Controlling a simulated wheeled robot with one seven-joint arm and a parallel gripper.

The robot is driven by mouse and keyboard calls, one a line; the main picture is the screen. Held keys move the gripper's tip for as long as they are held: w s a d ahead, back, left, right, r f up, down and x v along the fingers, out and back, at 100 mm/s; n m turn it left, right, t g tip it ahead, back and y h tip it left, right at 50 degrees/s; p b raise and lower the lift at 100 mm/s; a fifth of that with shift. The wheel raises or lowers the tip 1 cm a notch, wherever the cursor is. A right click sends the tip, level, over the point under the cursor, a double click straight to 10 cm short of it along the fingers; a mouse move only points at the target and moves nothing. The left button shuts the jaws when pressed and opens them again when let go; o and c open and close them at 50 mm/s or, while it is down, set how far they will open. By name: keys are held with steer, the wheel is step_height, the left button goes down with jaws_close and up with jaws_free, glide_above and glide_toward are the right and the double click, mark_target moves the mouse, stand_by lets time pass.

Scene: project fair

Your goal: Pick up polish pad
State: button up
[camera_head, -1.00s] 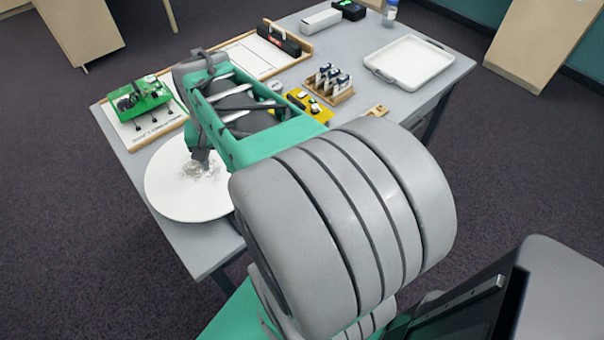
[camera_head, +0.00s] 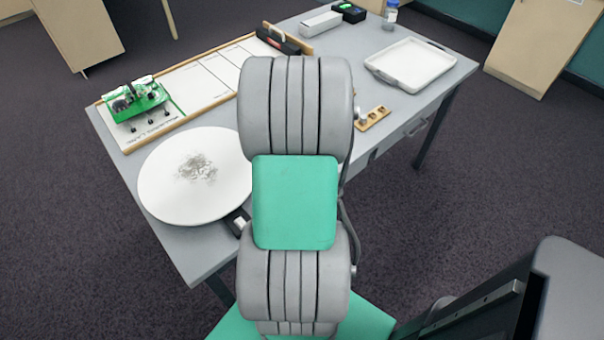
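I cannot make out a polish pad for certain. A round white disc (camera_head: 160,190) lies flat at the table's near left corner, with a grey, crumpled-looking patch (camera_head: 197,168) at its middle. A small dark and white piece (camera_head: 238,222) shows between the disc and my arm; I cannot tell whether it is an object or part of my gripper. My grey and green arm stands across the middle of the view. My gripper is hidden behind it, so its fingers and anything in them do not show.
A white tray (camera_head: 440,78) and a small wooden holder (camera_head: 372,120) are at the right. A bottle (camera_head: 390,14) and boxes stand at the back. My arm covers the table's middle.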

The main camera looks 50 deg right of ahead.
steer(key=c, duration=1.5)
steer(key=shift+o, duration=0.2)
steer(key=shift+r, duration=0.15)
steer(key=shift+r, duration=0.35)
step_height(320, 180, up, 3)
steer(key=shift+w+f, duration=0.1)
steer(key=shift+f, duration=0.1)
steer(key=s+r, duration=0.9)
steer(key=s, duration=0.5)
steer(key=shift+d+r, duration=0.25)
steer(key=shift+r, duration=0.05)
